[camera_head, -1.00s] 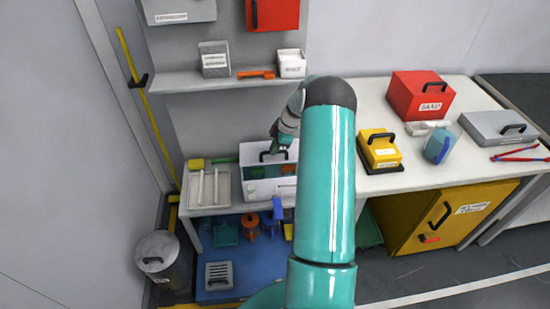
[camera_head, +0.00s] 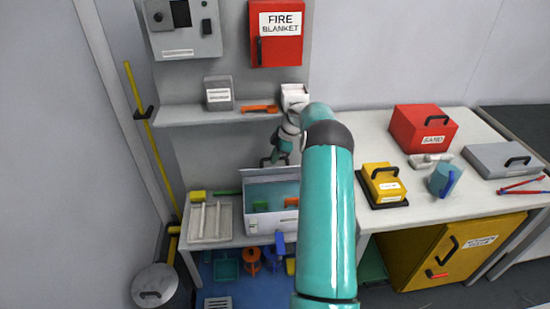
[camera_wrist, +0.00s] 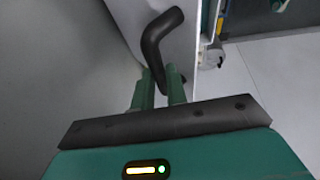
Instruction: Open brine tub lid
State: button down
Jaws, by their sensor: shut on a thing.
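The white brine tub (camera_head: 262,225) sits on the low bench at centre-left. Its inside shows bluish, with green and orange shapes in it. Its lid (camera_head: 250,173) stands tilted up along the back edge of the tub. My gripper (camera_head: 277,160) is behind and above the tub, at the lid's dark handle (camera_head: 265,161), partly hidden by my arm. In the wrist view, my gripper's green fingers (camera_wrist: 160,88) are closed at the lower end of the black bent handle (camera_wrist: 160,40), which is fixed to the pale lid (camera_wrist: 190,35).
A white tray (camera_head: 209,221) lies left of the tub. A shelf (camera_head: 190,116) with small boxes hangs above and behind my gripper. On the right bench are a yellow case (camera_head: 382,184), a red sand box (camera_head: 423,130) and a grey case (camera_head: 500,158).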

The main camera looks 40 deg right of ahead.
jog(key=shift+f, duration=0.35)
jog(key=c, duration=1.4)
grip_release()
jog(key=shift+r, duration=0.15)
jog(key=shift+s+d+r, duration=0.1)
jog(key=shift+r, duration=0.2)
jog(key=v, duration=0.2)
jog(key=shift+s+d+r, duration=0.1)
jog(key=shift+r, duration=0.2)
jog(key=s+d, duration=0.8)
jog(key=shift+s+d+f, duration=0.1)
jog(key=shift+s+d, duration=0.05)
jog(key=shift+d, duration=0.1)
